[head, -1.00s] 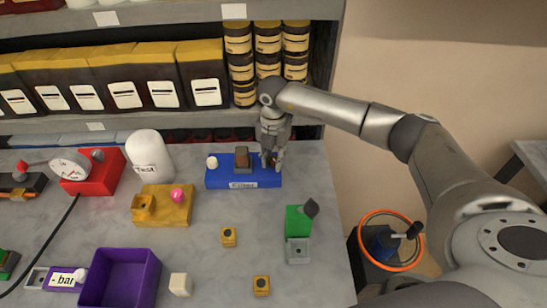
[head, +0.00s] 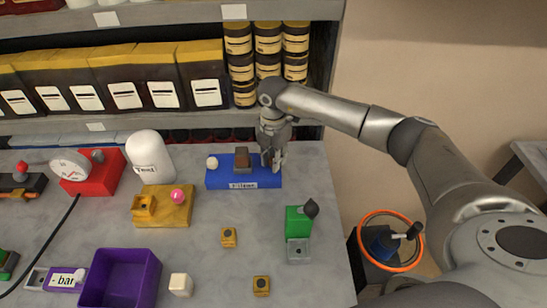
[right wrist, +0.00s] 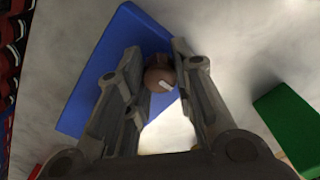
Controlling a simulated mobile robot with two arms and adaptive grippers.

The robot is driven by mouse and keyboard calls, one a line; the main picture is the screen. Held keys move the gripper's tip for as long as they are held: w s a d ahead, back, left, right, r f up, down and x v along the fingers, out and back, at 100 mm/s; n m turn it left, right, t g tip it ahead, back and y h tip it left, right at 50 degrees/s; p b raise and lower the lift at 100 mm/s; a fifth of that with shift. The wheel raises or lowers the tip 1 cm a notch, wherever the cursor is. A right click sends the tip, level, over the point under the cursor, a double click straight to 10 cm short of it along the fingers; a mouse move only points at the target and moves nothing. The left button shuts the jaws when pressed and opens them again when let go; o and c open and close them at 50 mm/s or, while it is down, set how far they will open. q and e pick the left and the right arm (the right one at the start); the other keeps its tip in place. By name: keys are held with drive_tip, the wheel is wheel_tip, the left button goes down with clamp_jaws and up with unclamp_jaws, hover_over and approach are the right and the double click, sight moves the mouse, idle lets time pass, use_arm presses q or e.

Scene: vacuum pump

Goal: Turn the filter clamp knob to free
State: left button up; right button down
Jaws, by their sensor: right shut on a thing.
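The blue filter base (head: 228,179) stands on the table near its back edge, with a white label on its front. A brown block (head: 242,160) and a white ball (head: 212,162) sit on top of it. My right gripper (head: 273,160) reaches down over the base's right end. In the right wrist view the filter clamp knob (right wrist: 158,76), brown with a white mark, lies between the fingertips of my right gripper (right wrist: 155,70), which is shut on it. The fingers hide the knob in the head view. My left gripper does not show.
A green block (head: 298,222) with a dark knob stands in front and to the right. A yellow base (head: 163,212) with a pink ball, a white tank (head: 150,155) and a purple bin (head: 152,290) stand to the left. Shelves rise behind the table.

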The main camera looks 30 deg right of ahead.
drive_tip(key=shift+w+r, duration=0.1)
drive_tip(key=c, duration=1.2)
unclamp_jaws()
wheel_tip(320, 180, up, 12)
